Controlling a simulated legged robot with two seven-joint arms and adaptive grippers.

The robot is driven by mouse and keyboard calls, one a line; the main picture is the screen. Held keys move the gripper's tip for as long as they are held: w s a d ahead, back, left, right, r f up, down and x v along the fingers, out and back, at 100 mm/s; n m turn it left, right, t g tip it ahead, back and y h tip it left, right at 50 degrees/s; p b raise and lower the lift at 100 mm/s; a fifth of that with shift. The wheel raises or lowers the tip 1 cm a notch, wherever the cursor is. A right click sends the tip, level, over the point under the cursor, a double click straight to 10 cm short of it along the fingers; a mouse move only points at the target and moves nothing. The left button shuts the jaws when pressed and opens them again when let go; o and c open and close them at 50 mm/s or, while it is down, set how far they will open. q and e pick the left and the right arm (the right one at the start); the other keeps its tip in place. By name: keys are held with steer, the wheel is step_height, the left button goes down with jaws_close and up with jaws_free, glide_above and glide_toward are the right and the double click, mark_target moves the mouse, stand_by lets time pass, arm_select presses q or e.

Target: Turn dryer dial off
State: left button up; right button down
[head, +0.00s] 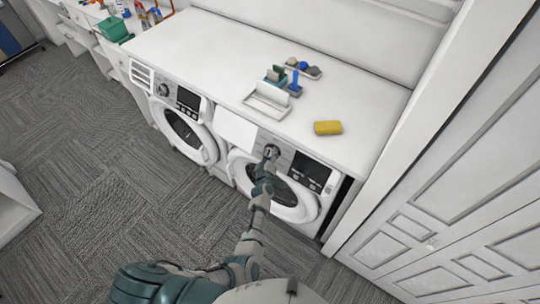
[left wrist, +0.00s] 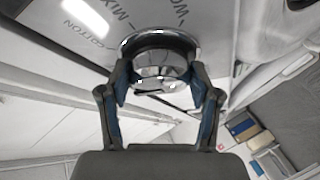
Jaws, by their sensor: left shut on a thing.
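Two white front-loading machines stand under a white counter in the head view. My left gripper (head: 270,153) is at the control panel of the right machine (head: 303,209), left of its dark display (head: 311,172). In the left wrist view, the chrome-rimmed dial (left wrist: 160,45) sits between the two fingers of my left gripper (left wrist: 158,85), which is shut on it. Printed labels such as "MIX" and "COTTON" show on the panel around the dial. In the head view my gripper covers most of this dial. My right gripper is not in view.
The left machine (head: 189,136) has its own dial (head: 163,90). The counter (head: 225,50) holds a yellow sponge (head: 327,128), a white rack (head: 268,99) and small brushes. A white panelled door (head: 465,150) stands at the right. Grey carpet (head: 100,190) in front is clear.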

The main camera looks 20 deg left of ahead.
arm_select(q)
steer(key=o, duration=1.1)
steer(key=shift+o, duration=0.2)
